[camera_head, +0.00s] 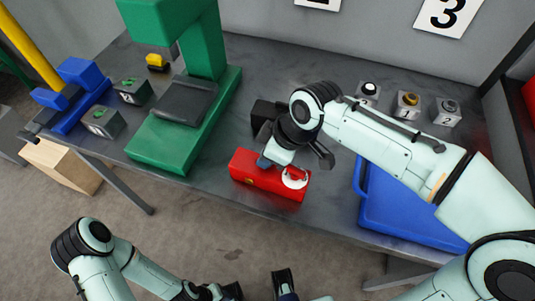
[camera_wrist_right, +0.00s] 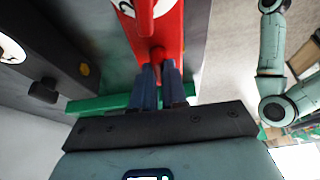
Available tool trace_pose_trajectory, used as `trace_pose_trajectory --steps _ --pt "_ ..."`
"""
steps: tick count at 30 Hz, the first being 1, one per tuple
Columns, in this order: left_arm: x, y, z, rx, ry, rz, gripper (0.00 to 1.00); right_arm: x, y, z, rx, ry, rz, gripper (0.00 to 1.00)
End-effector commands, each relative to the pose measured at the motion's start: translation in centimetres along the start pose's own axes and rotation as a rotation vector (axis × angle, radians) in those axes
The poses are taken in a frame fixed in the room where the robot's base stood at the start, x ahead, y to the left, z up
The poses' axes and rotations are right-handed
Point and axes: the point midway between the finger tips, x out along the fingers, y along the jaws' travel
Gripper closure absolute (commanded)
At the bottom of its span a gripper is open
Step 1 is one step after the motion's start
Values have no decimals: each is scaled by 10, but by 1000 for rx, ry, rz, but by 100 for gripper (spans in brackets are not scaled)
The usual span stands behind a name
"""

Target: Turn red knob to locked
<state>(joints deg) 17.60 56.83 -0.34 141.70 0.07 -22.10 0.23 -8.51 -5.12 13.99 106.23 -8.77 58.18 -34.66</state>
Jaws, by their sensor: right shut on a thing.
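A red box (camera_head: 262,178) stands near the front edge of the grey table, with a round white dial (camera_head: 295,178) carrying a red part on its right end. My right gripper (camera_head: 266,162) reaches down to the box from above. In the right wrist view, its two blue fingers (camera_wrist_right: 159,86) are close together on a small red knob (camera_wrist_right: 157,55) at the end of the red body (camera_wrist_right: 165,28). The fingertips partly hide the knob. My left gripper is at the bottom edge of the head view, partly cut off, away from the table; its opening is unclear.
A black box (camera_head: 268,112) stands just behind the red box. A green press (camera_head: 165,150) stands left, a blue tray (camera_head: 405,215) right. Small grey button boxes (camera_head: 408,104) line the back. Bare table lies between press and red box.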

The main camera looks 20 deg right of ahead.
Motion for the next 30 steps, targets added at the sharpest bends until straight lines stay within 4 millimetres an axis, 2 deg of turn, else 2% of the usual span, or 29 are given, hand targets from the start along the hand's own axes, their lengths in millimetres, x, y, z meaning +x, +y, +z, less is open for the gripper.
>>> trace_pose_trajectory --steps 19,21,22,30 --pt "1 0 0 0 0 0 62 0 0 0 50 -1 21 100" --pt "1 0 0 0 0 0 62 0 0 0 50 -1 21 71" --pt "1 0 0 0 0 0 62 0 0 0 50 -1 21 62" --pt "1 0 0 0 0 0 62 0 0 0 49 -1 20 62"
